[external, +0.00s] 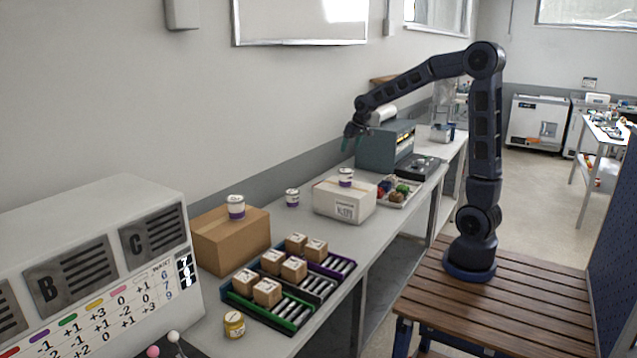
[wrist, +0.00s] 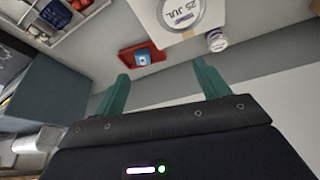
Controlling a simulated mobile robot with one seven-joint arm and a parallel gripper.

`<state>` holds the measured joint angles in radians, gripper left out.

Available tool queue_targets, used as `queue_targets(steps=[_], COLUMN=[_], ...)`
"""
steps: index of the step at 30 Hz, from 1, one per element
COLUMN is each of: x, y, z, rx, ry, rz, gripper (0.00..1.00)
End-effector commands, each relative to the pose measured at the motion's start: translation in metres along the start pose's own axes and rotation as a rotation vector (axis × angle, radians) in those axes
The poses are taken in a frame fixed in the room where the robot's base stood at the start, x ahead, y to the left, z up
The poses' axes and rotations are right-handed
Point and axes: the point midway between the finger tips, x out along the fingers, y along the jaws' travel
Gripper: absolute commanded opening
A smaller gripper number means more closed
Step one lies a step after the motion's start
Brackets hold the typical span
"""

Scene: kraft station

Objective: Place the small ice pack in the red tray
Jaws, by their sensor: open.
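In the wrist view a small red tray (wrist: 128,64) lies on the grey bench against the white box. A small blue and white item (wrist: 141,58) shows in or over the tray; it may be the small ice pack, but its shape is too small to be sure. My gripper (wrist: 162,76) has its green fingers spread wide with nothing between them. In the external view my gripper (external: 352,139) hangs above the bench, beside the grey cabinet. I cannot make out the red tray or an ice pack in the external view.
A white box (external: 345,203) with a jar (external: 345,176) on top stands on the bench; another jar (external: 292,198) stands nearby. A grey cabinet (external: 385,147) and a tray of coloured round items (external: 412,201) are close by. A brown box (external: 230,243) stands nearer the camera.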

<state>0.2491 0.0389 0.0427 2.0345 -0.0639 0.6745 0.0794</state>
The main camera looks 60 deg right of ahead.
Motion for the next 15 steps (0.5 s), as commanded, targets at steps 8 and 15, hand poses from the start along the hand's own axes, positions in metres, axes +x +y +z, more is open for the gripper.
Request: queue_targets(steps=[8, 15], x=[-0.074, -0.12], y=[-0.025, -0.038], z=[0.075, 0.147], rx=[-0.056, -0.104], ry=[0.007, 0.009], rz=[-0.023, -0.045], gripper=[0.74, 0.74])
